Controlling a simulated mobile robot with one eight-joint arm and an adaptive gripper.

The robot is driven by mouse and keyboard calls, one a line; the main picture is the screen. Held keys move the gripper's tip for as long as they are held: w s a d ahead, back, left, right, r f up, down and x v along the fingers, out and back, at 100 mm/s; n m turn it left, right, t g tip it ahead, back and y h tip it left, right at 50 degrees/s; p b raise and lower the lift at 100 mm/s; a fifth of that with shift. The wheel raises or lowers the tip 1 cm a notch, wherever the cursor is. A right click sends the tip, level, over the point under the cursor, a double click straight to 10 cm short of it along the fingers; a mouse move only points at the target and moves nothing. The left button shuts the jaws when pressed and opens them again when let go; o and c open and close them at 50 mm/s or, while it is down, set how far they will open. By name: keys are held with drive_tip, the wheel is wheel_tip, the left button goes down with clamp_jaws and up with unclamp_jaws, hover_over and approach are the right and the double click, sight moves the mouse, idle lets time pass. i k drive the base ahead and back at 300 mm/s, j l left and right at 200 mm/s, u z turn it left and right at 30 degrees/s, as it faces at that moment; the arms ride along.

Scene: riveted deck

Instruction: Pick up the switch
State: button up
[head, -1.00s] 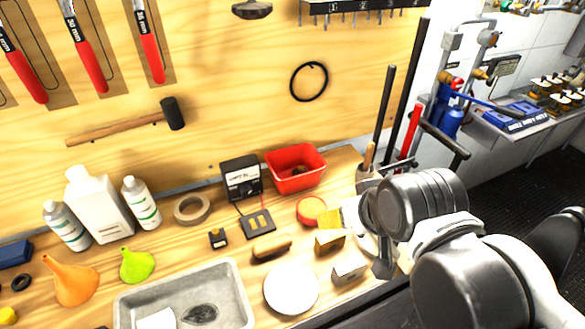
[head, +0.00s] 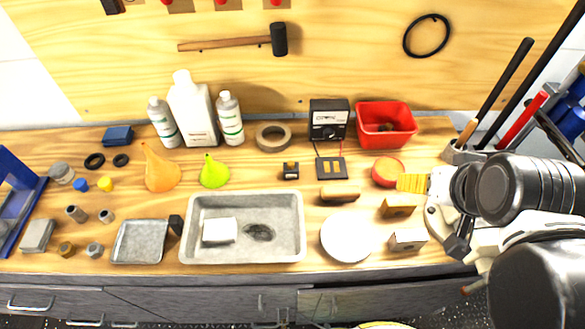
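No object is clearly recognisable as the switch. A small black block with a pale top (head: 290,170) lies on the wooden bench behind the metal tray and may be it. A flat black panel with yellow strips (head: 331,168) lies to its right, apparently wired to a black meter box (head: 328,120). My gripper (head: 458,243) is at the right end of the bench, far right of both, seen from behind and partly hidden by my arm. Its finger opening cannot be made out, and nothing is clearly held.
A grey tray (head: 296,246) holds a white block. Funnels, white bottles (head: 195,110), a tape roll (head: 273,136) and a red bin (head: 414,130) stand along the back. A brown block (head: 340,193), white disc (head: 347,238) and small boxes lie between my gripper and the black block.

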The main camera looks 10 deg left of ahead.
sight(291, 171)
drive_tip(key=j, duration=0.7)
drive_tip(key=k+j, duration=0.15)
drive_tip(key=j, duration=0.55)
